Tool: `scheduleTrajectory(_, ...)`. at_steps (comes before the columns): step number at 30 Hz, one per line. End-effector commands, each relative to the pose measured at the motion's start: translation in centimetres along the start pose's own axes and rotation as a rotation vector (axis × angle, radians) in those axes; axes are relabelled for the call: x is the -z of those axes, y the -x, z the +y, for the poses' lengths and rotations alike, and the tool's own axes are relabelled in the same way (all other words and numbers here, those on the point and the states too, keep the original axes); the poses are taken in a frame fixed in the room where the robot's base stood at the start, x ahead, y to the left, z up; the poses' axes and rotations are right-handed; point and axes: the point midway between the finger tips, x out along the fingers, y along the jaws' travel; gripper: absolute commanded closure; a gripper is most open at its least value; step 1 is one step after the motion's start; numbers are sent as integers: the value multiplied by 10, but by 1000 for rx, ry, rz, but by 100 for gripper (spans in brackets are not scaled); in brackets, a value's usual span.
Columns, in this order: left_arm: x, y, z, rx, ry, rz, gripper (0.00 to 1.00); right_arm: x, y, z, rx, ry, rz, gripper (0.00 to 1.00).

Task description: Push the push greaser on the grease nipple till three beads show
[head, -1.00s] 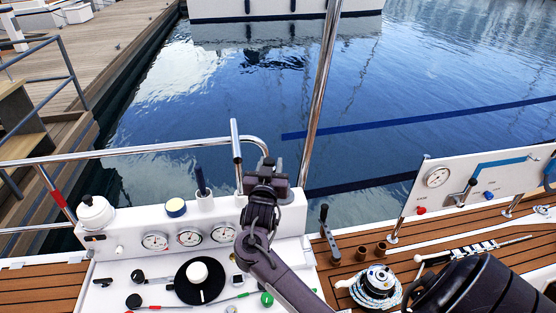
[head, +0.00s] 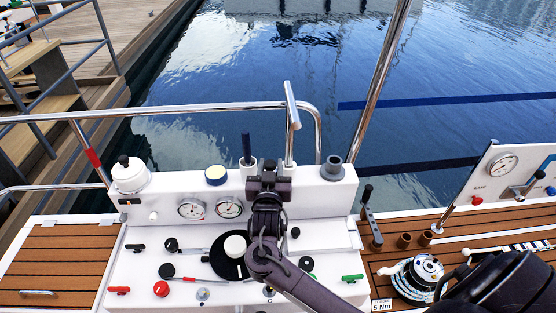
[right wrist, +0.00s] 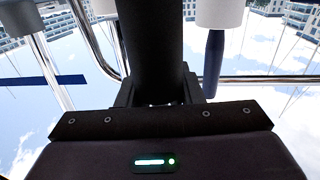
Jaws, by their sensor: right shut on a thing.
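My right gripper (head: 268,183) is above the back of the white console, right of the blue handle. It is shut on a thick dark cylinder (right wrist: 155,45), which I take for the push greaser. The cylinder fills the middle of the right wrist view, and its ends cannot be made out. In the head view the gripper hides most of it. I cannot pick out the grease nipple for sure; a small silver fitting (head: 203,294) sits low on the console panel, well apart from the gripper. No beads can be seen. My left gripper is not in view.
The white console (head: 130,260) carries gauges (head: 192,208), a black disc with a white knob (head: 235,246) and several small levers. A blue handle (head: 246,148) stands in a white cup. A grey-rimmed holder (head: 332,166) is right of the gripper. A steel rail (head: 180,110) runs behind.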

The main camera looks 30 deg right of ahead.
Motion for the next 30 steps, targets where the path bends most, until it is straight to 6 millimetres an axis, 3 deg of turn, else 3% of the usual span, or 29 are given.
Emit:
scheduleTrajectory(14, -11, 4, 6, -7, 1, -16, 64, 2, 0, 0, 0, -1, 2, 100)
scheduleTrajectory(30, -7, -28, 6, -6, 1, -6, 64, -40, 0, 0, 0, -1, 2, 100)
